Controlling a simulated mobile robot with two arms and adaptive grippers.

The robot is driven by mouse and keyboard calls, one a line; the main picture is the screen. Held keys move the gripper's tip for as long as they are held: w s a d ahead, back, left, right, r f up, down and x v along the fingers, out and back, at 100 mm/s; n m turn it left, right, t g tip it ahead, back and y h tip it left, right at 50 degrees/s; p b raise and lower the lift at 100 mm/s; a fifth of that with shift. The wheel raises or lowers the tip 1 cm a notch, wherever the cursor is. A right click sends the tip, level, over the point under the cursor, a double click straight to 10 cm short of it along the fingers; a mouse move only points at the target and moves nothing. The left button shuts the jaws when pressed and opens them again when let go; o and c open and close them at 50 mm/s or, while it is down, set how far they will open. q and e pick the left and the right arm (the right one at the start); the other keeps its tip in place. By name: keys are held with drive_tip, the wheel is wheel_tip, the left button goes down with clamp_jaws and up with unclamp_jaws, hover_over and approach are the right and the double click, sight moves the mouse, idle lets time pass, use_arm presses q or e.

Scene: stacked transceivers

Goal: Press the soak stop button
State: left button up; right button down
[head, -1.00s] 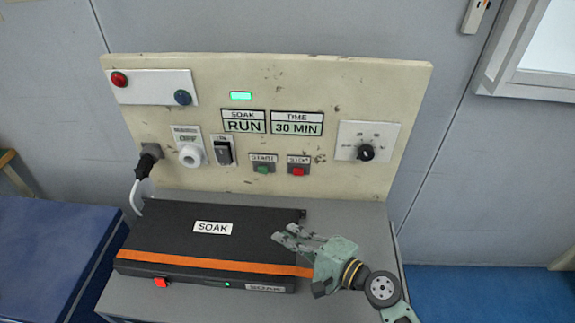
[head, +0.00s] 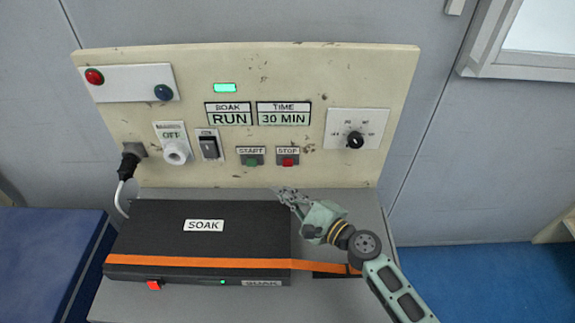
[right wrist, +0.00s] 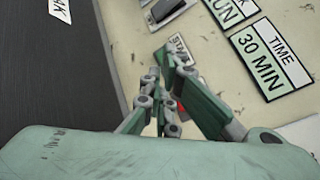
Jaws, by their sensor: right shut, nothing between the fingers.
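The red stop button (head: 288,162) sits under the STOP label on the beige panel, right of the green start button (head: 251,162). The SOAK display (head: 229,119) reads RUN and the TIME display (head: 284,118) reads 30 MIN. My right gripper (head: 280,191) is shut and empty, just below and in front of the stop button, with a gap to the panel. In the right wrist view the shut fingers (right wrist: 165,75) point towards the START label (right wrist: 179,47) and mostly hide the buttons; a bit of red (right wrist: 183,113) shows between them. My left gripper is not in view.
A black SOAK case (head: 200,240) with an orange strap lies on the grey bench below the panel. The panel also carries a rocker switch (head: 208,145), a white knob (head: 176,153), a black dial (head: 355,140) and a black plug (head: 130,160). Space in front of the buttons is clear.

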sight(288, 163)
drive_tip(key=w+b, duration=0.2)
drive_tip(key=w, duration=0.5)
idle(0.6)
drive_tip(key=shift+w+b, duration=0.15)
drive_tip(key=shift+b, duration=0.15)
idle(0.6)
drive_tip(key=shift+w, duration=0.3)
drive_tip(key=shift+w+b, duration=0.35)
drive_tip(key=shift+w, duration=0.05)
idle(0.5)
drive_tip(key=shift+s, duration=0.2)
drive_tip(key=shift+s+p, duration=0.35)
drive_tip(key=shift+s, duration=0.3)
